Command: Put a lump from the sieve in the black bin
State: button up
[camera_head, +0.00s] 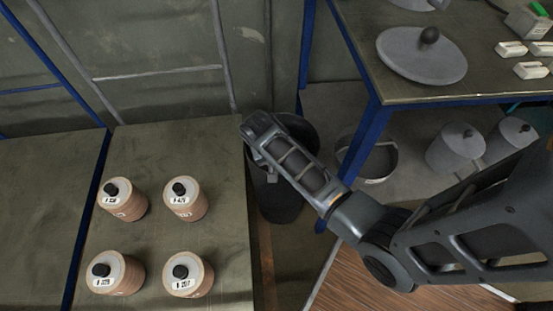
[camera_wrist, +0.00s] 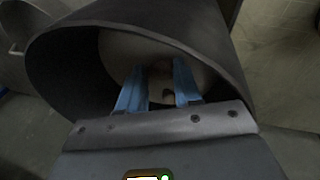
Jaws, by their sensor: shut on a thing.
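The black bin (camera_head: 280,202) stands on the floor between the two tables, its mouth partly hidden by my arm. In the wrist view the dark inner wall of the bin (camera_wrist: 70,60) surrounds my gripper (camera_wrist: 160,75), whose blue fingers point down into it. The fingers are shut on a small tan lump (camera_wrist: 162,90), partly hidden between them. A pale round bottom shows below. In the head view the fingers are hidden.
A left table (camera_head: 150,235) holds several brown jars with black knobs. The right table (camera_head: 400,97) has blue legs, a grey disc with a knob (camera_head: 422,62) and small white blocks. Lidded grey pots (camera_head: 456,152) stand below it.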

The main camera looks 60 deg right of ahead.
jog(key=shift+f, duration=0.4)
